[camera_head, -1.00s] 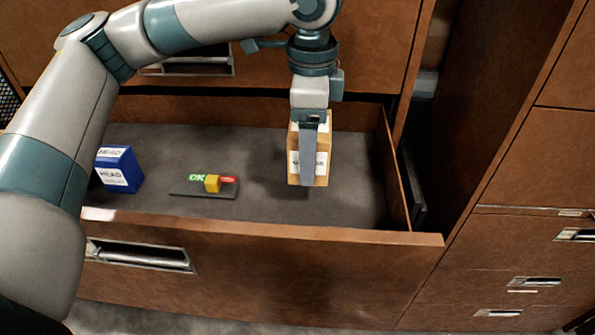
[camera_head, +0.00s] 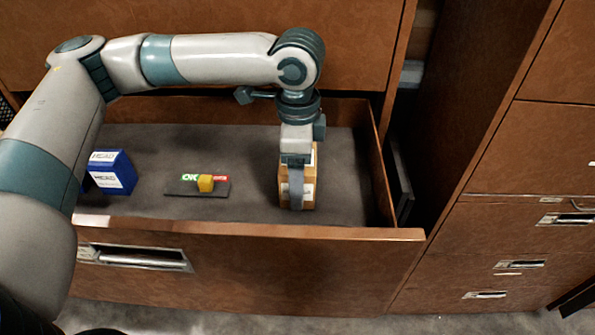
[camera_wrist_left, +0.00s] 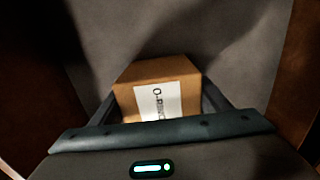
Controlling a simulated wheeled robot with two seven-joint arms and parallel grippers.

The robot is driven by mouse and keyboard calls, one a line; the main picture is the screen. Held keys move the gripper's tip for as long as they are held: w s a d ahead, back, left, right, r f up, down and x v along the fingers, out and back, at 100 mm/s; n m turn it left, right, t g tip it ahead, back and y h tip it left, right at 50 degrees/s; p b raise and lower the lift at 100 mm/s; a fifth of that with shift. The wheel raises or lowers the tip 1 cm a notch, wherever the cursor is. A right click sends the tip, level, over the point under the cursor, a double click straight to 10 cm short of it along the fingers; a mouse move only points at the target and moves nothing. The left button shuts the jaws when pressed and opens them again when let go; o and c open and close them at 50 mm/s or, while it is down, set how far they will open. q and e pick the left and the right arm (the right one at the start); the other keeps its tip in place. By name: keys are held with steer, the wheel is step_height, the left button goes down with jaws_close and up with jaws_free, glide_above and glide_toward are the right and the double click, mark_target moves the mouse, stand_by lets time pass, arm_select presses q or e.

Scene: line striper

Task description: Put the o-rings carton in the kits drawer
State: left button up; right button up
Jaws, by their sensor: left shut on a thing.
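The o-rings carton (camera_head: 309,190) is a small brown box with a white label. Its "O-RING" lettering shows in the left wrist view (camera_wrist_left: 155,90). My left gripper (camera_head: 296,200) points down and is shut on the carton, one finger on each side in the wrist view. The carton is inside the open drawer (camera_head: 250,235), in its right part, low over or on the grey floor; I cannot tell whether it touches. The underside of the carton is hidden. My right gripper is not in view.
A blue box (camera_head: 111,172) labelled HEAD stands at the drawer's left.

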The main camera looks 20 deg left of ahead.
arm_select(q)
steer(key=shift+f, duration=0.15)
steer(key=shift+f, duration=0.15)
steer(key=o, duration=1.2)
steer(key=shift+r+b, duration=0.3)
steer(key=shift+r, duration=0.3)
step_height(320, 180, up, 10)
steer(key=b, duration=0.3)
steer(key=shift+r, duration=0.55)
